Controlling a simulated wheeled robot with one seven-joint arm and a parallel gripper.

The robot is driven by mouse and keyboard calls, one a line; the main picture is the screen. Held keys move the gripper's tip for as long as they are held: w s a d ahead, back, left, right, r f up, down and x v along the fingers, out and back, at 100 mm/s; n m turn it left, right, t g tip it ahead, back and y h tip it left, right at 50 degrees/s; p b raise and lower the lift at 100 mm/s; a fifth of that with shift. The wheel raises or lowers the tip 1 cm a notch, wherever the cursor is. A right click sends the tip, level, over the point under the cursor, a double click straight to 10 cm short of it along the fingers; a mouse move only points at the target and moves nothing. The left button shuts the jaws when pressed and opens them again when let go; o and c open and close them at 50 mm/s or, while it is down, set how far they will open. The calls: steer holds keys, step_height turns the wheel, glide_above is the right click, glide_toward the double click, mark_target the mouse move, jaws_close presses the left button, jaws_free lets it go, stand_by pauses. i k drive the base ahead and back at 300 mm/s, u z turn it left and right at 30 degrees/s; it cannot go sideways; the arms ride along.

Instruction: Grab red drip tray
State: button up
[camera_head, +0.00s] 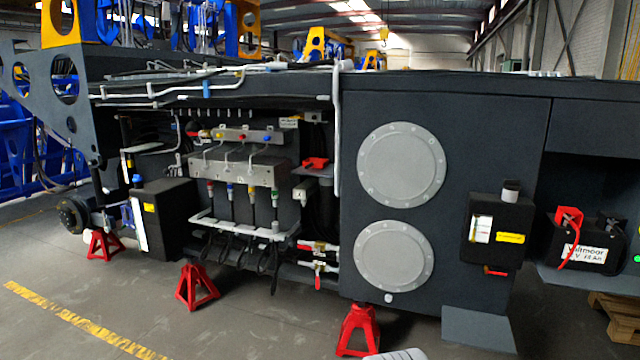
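I cannot make out a clear red drip tray. A small red object (315,163) sits on a grey shelf in the chassis bay, left of the round covers; its shape is too small to tell. Another small red piece (496,271) shows just under the black box (498,232) at the right; I cannot tell whether it is a tray or a handle. My gripper is not in view. A light grey rounded piece at the bottom edge may be part of my arm.
Red stands (359,330) and (198,288) are under the dark chassis (460,120). A grey slanted plate (478,328) reaches down to the floor. A battery (590,250) with a red clamp stands on a ledge at the right. The floor at front left is clear.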

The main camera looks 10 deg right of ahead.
mark_target(313, 165)
steer(key=k, duration=0.5)
steer(key=u, duration=1.65)
steer(key=i, duration=2.8)
steer(key=z, duration=2.55)
steer(key=i, duration=1.65)
steer(key=u, duration=0.35)
